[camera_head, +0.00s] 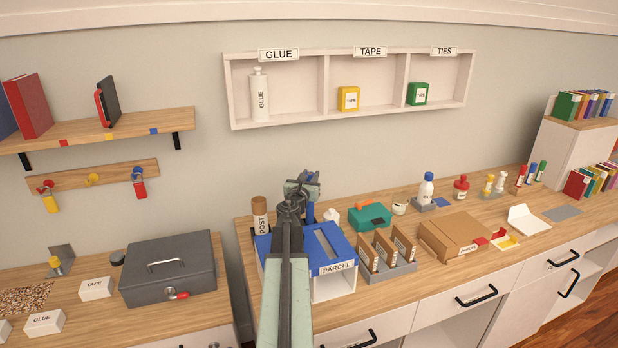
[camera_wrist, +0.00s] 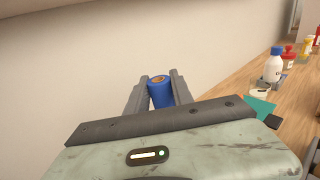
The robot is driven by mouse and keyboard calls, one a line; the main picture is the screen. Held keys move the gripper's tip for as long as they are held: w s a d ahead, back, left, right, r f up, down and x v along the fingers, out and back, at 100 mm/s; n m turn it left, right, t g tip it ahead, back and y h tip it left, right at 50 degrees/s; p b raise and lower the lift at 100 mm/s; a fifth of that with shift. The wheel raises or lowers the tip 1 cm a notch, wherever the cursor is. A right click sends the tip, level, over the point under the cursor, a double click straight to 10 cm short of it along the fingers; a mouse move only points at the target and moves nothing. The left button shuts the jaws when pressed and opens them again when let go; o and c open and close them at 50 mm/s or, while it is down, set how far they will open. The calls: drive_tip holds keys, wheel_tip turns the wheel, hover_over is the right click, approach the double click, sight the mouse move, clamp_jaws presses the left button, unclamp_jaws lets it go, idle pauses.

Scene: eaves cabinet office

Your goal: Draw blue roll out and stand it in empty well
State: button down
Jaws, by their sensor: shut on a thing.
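The blue roll (camera_wrist: 160,94) is between the two grey fingers of my gripper (camera_wrist: 158,88) in the wrist view, its tan core end showing at the top. In the head view my gripper (camera_head: 304,182) is raised above the back of the counter, beyond the blue-topped PARCEL box; blue of the roll (camera_head: 310,212) shows just below it. The gripper is shut on the roll. The roll's lower end is hidden, so I cannot tell whether it is clear of everything below. I cannot make out an empty well; my arm covers part of that area.
The PARCEL box (camera_head: 333,286) has a slotted blue top under my arm. A brown-capped POST tube (camera_head: 260,222) stands at its left. A teal box (camera_head: 370,216), a grey card rack (camera_head: 390,276) and a cardboard box (camera_head: 455,236) stand to the right. The wall is close behind.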

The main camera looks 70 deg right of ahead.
wheel_tip(320, 180, down, 4)
drive_tip(key=b, duration=0.3)
idle(0.5)
drive_tip(key=c, duration=1)
unclamp_jaws()
drive_tip(key=shift+c, duration=0.2)
drive_tip(key=o, duration=0.4)
wheel_tip(320, 180, up, 8)
drive_tip(key=p, duration=0.7)
drive_tip(key=shift+p, duration=0.4)
